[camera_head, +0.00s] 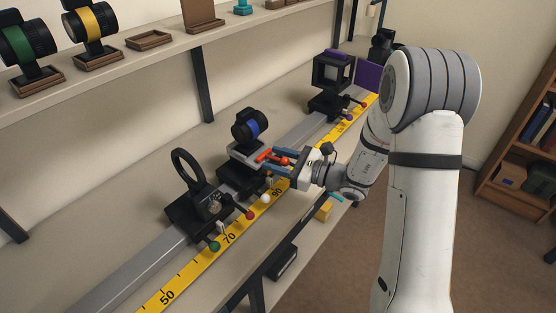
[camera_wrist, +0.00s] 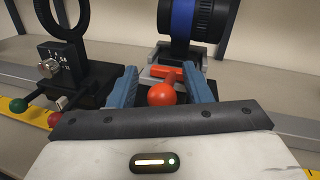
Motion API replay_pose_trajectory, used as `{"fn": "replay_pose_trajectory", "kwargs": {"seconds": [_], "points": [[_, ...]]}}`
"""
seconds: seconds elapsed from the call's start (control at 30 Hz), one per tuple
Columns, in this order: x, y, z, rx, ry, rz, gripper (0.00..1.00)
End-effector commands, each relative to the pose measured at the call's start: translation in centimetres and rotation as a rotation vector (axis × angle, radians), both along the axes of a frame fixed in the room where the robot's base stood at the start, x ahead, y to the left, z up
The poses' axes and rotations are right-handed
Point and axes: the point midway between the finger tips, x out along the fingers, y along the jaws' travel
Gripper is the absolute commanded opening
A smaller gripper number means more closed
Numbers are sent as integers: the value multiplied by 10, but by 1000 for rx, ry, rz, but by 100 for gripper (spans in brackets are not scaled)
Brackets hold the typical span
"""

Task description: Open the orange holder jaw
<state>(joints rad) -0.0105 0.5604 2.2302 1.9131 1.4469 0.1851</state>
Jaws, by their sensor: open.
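The orange holder jaw (camera_wrist: 164,72) is a bar across the front of the holder, with a lever ending in an orange ball knob (camera_wrist: 161,95). In the head view the orange jaw part (camera_head: 268,155) sits below the blue-banded black lens (camera_head: 249,128), which rests on the holder. My gripper (camera_head: 276,158) reaches in from the right at the holder's front. In the wrist view its blue fingers (camera_wrist: 160,88) stand apart on either side of the orange knob. The gripper is open.
A black ring mount (camera_head: 187,176) stands left on the rail (camera_head: 124,274), and a square cage mount (camera_head: 333,77) stands right. Small ball-ended levers stick out at the front above the yellow scale (camera_head: 207,252). A shelf (camera_head: 115,62) with lenses hangs behind.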

Motion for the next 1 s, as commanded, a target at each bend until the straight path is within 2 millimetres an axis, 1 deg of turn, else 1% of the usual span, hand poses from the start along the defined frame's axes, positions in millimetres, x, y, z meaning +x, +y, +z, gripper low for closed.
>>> {"fn": "replay_pose_trajectory", "kwargs": {"seconds": [0.17,0.27,0.5,0.6,0.77,1.0], "points": [[-1,-5,0,1,-1,-3,44],[-5,-18,0,0,-1,-4,44],[-21,-56,-1,0,0,-5,44],[-25,-67,0,-1,-1,-3,44],[-28,-73,0,0,-1,-1,44],[-29,-73,0,0,0,1,44]]}}
